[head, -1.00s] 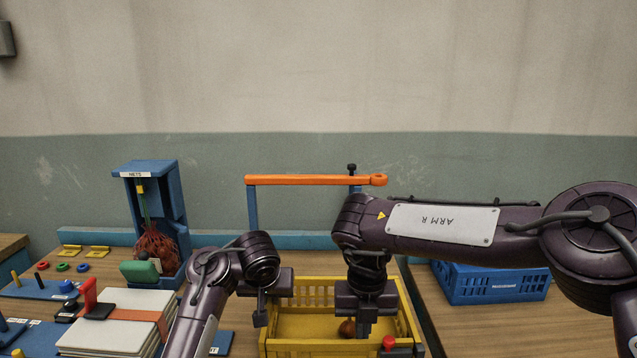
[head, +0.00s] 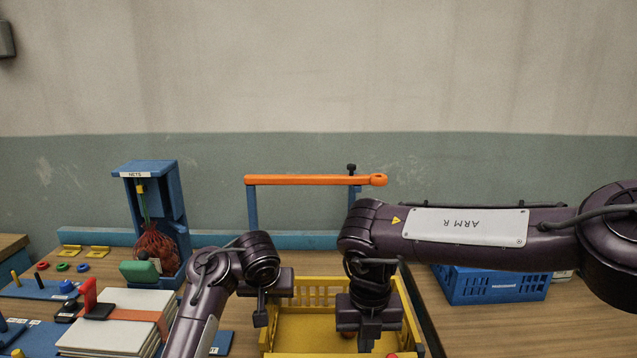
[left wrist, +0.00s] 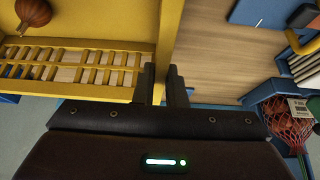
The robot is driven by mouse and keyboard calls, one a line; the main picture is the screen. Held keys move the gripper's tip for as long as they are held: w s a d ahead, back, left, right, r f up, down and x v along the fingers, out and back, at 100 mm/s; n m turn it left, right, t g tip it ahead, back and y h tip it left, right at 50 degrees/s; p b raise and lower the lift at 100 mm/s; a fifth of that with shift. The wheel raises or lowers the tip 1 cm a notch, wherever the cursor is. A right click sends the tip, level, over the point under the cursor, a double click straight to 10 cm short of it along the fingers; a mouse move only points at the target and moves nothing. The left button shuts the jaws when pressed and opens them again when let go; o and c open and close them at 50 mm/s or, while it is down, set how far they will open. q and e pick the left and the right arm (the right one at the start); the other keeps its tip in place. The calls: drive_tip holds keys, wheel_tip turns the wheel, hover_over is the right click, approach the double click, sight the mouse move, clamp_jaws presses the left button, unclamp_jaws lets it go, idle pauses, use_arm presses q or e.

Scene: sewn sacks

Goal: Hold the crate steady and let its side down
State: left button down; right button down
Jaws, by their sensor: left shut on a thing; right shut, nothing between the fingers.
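The yellow crate (head: 300,328) stands on the table at the bottom middle of the head view. My left gripper (head: 262,320) is at its left wall. In the left wrist view, the fingers (left wrist: 164,88) straddle that yellow wall (left wrist: 170,35) and are shut on it. My right gripper (head: 367,346) is shut and empty, over the crate's front right part. A red knob (head: 392,355) shows near the crate's front right corner, cut by the picture's bottom edge. A brown-red round thing (left wrist: 33,12) lies in the crate, mostly hidden by my right gripper in the head view.
A blue stand with a net of round things (head: 155,243) is left of the crate. Stacked white boards (head: 110,325) lie nearer. A blue crate (head: 490,284) stands at right. An orange bar (head: 310,180) on blue posts rises behind the yellow crate.

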drive_tip(key=shift+s+f, duration=0.25)
drive_tip(key=shift+s, duration=0.45)
drive_tip(key=shift+s+f, duration=0.2)
drive_tip(key=shift+s, duration=0.5)
